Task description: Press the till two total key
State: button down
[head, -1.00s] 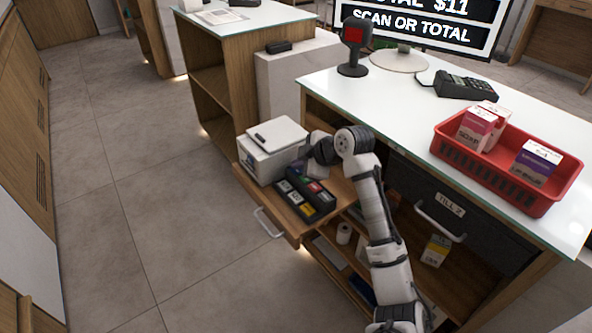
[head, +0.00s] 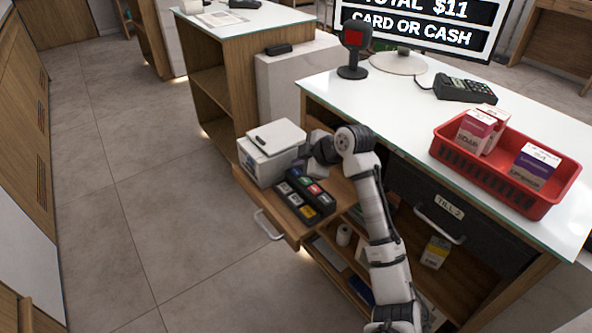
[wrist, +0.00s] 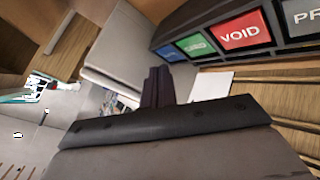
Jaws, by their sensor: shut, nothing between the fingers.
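The black till keypad (head: 318,206) lies on the pulled-out wooden shelf under the counter. Its keys show blue, green, red, grey and yellow in the head view. In the wrist view a red key marked VOID (wrist: 240,36), a green key (wrist: 195,45) and a blue key (wrist: 169,52) show at the top right. No key marked total can be read. My gripper (head: 312,164) is above the keypad's back end, beside the white printer (head: 268,167). Its dark fingers (wrist: 158,84) are together and empty, apart from the keys in the wrist view. The screen (head: 415,22) reads TOTAL $11, CARD OR CASH.
The white counter (head: 400,100) holds a scanner (head: 353,48), a card terminal (head: 466,87) and a red basket (head: 480,172) with several boxes. A drawer labelled TILL 2 (head: 450,208) is shut under it. The floor at left is clear.

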aim_at(300, 174)
jog(key=shift+r, duration=0.1)
jog(key=shift+r+p, duration=1.55)
jog(key=shift+r, duration=0.95)
